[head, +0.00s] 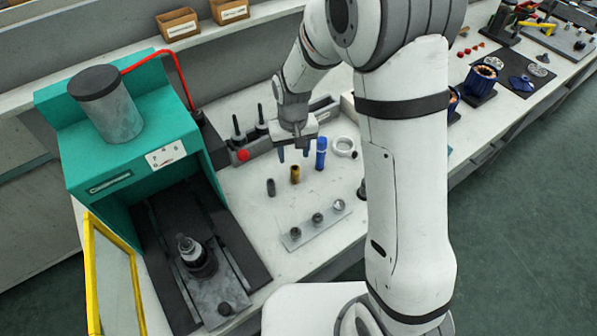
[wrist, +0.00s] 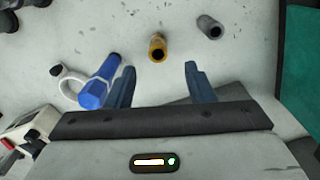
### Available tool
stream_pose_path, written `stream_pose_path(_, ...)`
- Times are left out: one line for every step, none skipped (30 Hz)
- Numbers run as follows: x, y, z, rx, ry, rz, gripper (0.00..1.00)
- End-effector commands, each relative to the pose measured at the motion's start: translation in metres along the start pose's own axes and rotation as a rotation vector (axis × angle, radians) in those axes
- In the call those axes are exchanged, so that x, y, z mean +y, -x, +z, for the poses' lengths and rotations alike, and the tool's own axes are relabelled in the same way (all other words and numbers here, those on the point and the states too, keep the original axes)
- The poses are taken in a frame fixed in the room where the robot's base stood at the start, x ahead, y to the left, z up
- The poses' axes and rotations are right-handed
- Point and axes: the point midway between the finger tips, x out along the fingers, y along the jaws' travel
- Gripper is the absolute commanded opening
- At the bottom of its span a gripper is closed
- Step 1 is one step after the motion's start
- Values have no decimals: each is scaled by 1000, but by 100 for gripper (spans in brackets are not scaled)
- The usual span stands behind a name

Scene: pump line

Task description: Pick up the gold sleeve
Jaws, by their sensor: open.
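The gold sleeve (head: 295,174) stands upright on the white bench. In the wrist view the gold sleeve (wrist: 157,47) shows its open end, between and beyond the two blue fingertips. My gripper (head: 293,155) hangs just behind the sleeve and above the bench, with its fingers apart and nothing between them. In the wrist view my gripper (wrist: 158,72) is open, and the sleeve lies ahead of the gap, apart from both fingers.
A blue sleeve (head: 320,153) stands close to the right of my gripper, beside a white ring (head: 344,147). A grey sleeve (head: 271,187) stands to the left. A plate with several metal parts (head: 295,236) lies in front. A teal press (head: 130,140) stands at left.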

Motion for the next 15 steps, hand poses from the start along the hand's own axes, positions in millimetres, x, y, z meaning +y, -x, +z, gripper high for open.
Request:
stream_pose_path(-1, -5, -1, -4, 2, 0, 49)
stream_pose_path(-2, -8, -1, -5, 3, 0, 49)
stream_pose_path(-2, -12, -1, -6, 3, 0, 49)
stream_pose_path(-2, -16, -1, -6, 3, 0, 49)
stream_pose_path(-2, -19, -1, -7, 3, 0, 49)
stream_pose_path(-1, -23, 0, -7, 3, 0, 49)
stream_pose_path(-1, -26, 0, -6, 3, 0, 49)
stream_pose_path(-1, -28, 0, -6, 3, 0, 49)
stream_pose_path(-1, -32, 0, -7, 3, 0, 49)
stream_pose_path(0, -34, -1, -7, 3, 0, 49)
stream_pose_path(0, -37, -1, -6, 2, 0, 49)
stream_pose_path(1, -42, -1, -8, 2, 0, 49)
stream_pose_path(2, -46, -1, -8, 2, 1, 49)
stream_pose_path(2, -50, -2, -7, 2, 0, 49)
stream_pose_path(3, -55, -2, -9, 3, 1, 49)
